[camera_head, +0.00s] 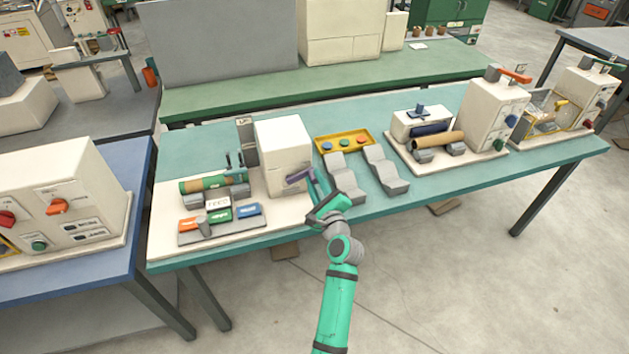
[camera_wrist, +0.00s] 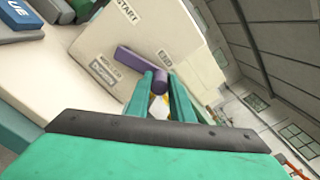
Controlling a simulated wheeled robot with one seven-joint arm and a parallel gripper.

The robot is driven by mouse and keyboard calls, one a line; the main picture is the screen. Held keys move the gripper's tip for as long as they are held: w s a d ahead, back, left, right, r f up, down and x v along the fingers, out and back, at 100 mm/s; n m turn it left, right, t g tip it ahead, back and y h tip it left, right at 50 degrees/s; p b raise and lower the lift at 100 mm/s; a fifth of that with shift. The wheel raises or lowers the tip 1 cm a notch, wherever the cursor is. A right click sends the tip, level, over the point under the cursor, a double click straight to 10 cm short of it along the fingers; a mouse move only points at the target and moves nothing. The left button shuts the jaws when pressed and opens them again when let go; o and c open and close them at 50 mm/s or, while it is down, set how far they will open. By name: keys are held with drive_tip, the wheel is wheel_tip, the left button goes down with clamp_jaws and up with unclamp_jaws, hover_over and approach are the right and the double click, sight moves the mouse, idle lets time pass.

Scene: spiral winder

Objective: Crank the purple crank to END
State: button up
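The purple crank (camera_wrist: 135,64) sits on the face of the cream winder box (camera_head: 284,150). Its arm slants down and right, and its handle end lies just below the END label (camera_wrist: 165,57). The START label (camera_wrist: 128,10) is higher up on the same face. Contact at the inner finger faces is hard to see.
A green-banded roll (camera_head: 213,184) and a tray of labelled blocks (camera_head: 221,228) lie left of the box. Grey cradles (camera_head: 345,180) and a yellow button tray (camera_head: 343,141) are to its right. Another machine (camera_head: 492,115) stands farther right.

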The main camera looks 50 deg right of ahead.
drive_tip(key=o, duration=0.3)
drive_tip(key=shift+s+d, duration=0.1)
drive_tip(key=shift+a, duration=0.2)
drive_tip(key=v, duration=1)
drive_tip(key=shift+s, duration=0.3)
